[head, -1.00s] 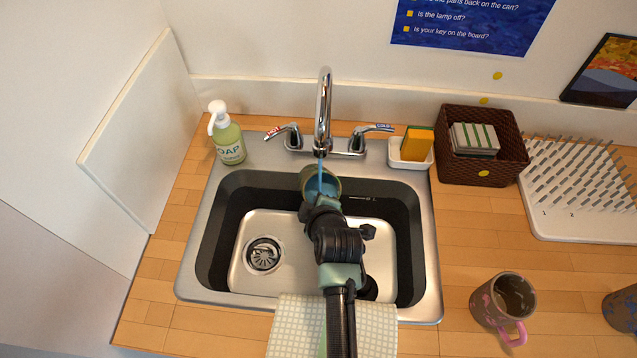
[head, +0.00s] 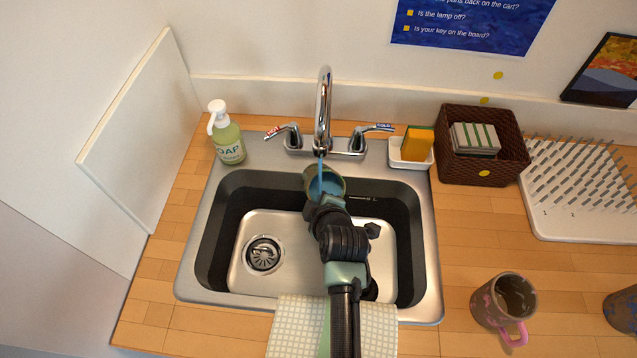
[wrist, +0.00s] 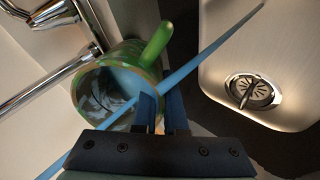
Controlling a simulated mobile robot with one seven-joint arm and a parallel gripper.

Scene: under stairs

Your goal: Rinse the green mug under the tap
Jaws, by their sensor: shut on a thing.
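The green mug (head: 340,182) is held over the sink, just under the tap (head: 324,110). A thin blue stream runs from the spout to the mug's opening, and the inside looks blue. The mug also shows in the wrist view (wrist: 143,54), tilted, with its opening towards the lower left and its bright green handle (wrist: 157,43) on the upper right. My gripper (wrist: 163,104) is shut on the mug near its rim; the wrist view hides the exact contact. In the wrist view, the stream crosses in front of the opening.
The sink (head: 222,240) has a drain at left. A soap bottle (head: 228,138) stands at its back left, a sponge dish (head: 409,158) at its back right. A basket (head: 510,140), a drying rack (head: 585,228) and a pink-patterned mug (head: 490,308) are right. A cloth (head: 380,330) covers the front edge.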

